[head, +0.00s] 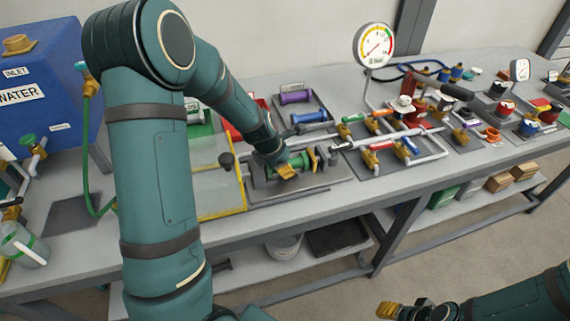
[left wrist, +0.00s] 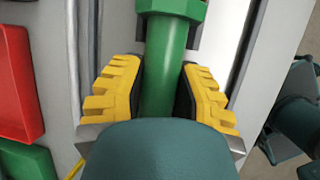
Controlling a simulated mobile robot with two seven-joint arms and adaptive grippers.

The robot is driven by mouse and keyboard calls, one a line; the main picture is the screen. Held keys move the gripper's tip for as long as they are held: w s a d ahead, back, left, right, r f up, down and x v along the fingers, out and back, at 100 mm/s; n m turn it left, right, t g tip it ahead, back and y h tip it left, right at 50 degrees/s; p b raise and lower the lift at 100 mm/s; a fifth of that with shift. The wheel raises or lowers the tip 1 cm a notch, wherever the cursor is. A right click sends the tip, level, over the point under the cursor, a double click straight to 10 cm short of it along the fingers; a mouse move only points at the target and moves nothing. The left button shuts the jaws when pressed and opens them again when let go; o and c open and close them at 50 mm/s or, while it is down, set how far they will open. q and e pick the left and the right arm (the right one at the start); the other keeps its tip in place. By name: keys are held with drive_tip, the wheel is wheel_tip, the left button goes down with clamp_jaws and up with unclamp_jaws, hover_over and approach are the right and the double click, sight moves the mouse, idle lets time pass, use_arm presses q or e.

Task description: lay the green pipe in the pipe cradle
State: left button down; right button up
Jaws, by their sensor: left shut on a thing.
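The green pipe (head: 311,159) lies level just above or in a dark-posted holder that looks like the pipe cradle (head: 330,165); I cannot tell whether it rests there. In the left wrist view the green pipe (left wrist: 168,70) runs between my yellow left fingers (left wrist: 160,95), with a hexagonal green collar at the top. My left gripper (head: 287,169) is shut on it and hides its middle. A dark block behind the pipe shows beside the collar. My right gripper (head: 403,310) is low at the front, away from the bench, and its opening is unclear.
Trays with a purple pipe (head: 294,97) and a blue pipe (head: 309,117) are behind. A valve manifold (head: 385,138) and a pressure gauge (head: 374,45) stand to the right. A blue water tank (head: 40,80) is at the left. The bench front edge is clear.

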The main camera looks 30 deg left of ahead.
use_arm(q)
drive_tip(key=shift+f, duration=0.2)
idle(0.5)
drive_tip(key=c, duration=0.7)
unclamp_jaws()
drive_tip(key=v, duration=1.2)
